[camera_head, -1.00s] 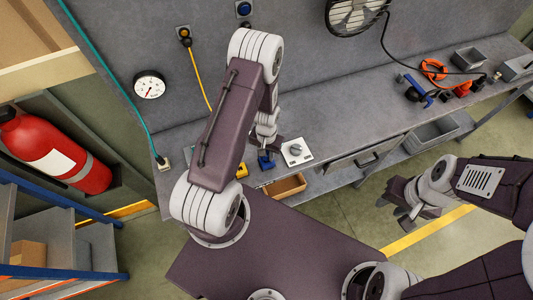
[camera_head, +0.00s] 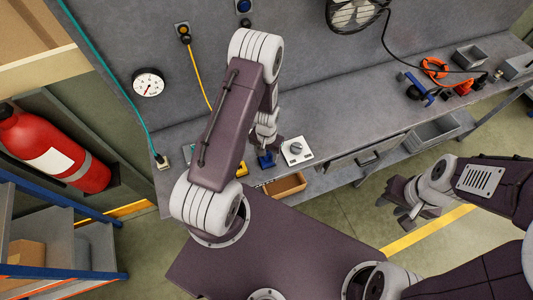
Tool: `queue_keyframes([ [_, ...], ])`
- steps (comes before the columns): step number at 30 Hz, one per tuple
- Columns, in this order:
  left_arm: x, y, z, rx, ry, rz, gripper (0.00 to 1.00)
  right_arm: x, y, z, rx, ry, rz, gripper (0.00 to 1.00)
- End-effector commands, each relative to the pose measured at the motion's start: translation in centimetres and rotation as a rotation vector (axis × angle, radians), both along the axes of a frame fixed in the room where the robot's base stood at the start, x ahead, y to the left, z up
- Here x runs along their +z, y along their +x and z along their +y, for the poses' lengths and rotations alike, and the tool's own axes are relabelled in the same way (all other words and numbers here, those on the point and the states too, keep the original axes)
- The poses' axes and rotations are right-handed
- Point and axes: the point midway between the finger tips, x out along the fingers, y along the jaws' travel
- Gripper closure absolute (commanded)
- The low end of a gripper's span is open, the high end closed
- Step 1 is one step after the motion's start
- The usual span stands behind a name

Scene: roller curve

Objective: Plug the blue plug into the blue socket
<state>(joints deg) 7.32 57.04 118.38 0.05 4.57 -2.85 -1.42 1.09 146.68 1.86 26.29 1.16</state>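A small blue block (camera_head: 266,160), which looks like the blue plug, is on the workbench by the front edge. My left gripper (camera_head: 267,148) points down right at it. My arm and the gripper body hide part of that spot, so I cannot tell whether the fingers are closed on it. A round blue fitting on a dark plate, which looks like the blue socket (camera_head: 244,8), is on the back panel at the top. My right gripper (camera_head: 394,209) hangs over the floor at the right, with its fingers apart and empty, away from the bench.
A white box with a knob (camera_head: 296,151) stands close right of the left gripper. A yellow cable (camera_head: 198,75) runs from a wall socket (camera_head: 183,33) down behind my arm. A teal cable (camera_head: 112,91) ends at a pale plug (camera_head: 162,162).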

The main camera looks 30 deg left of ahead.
Motion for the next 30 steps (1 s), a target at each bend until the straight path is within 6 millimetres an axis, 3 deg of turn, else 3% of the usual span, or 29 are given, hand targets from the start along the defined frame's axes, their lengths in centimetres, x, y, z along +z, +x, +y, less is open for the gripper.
queue_keyframes([
  [8,1.1,0.2,0.0,0.000,0.000,-0.005,0.46,-0.4,0.0,0.0,0.000,0.000,0.000,0.64],
  [21,8.4,0.1,0.0,0.000,0.000,-0.003,0.46,-2.1,0.0,0.0,0.000,0.000,0.000,0.64],
  [30,9.1,0.0,0.0,0.000,0.000,0.001,0.46,-2.1,0.0,0.0,0.000,0.000,0.000,0.64],
])
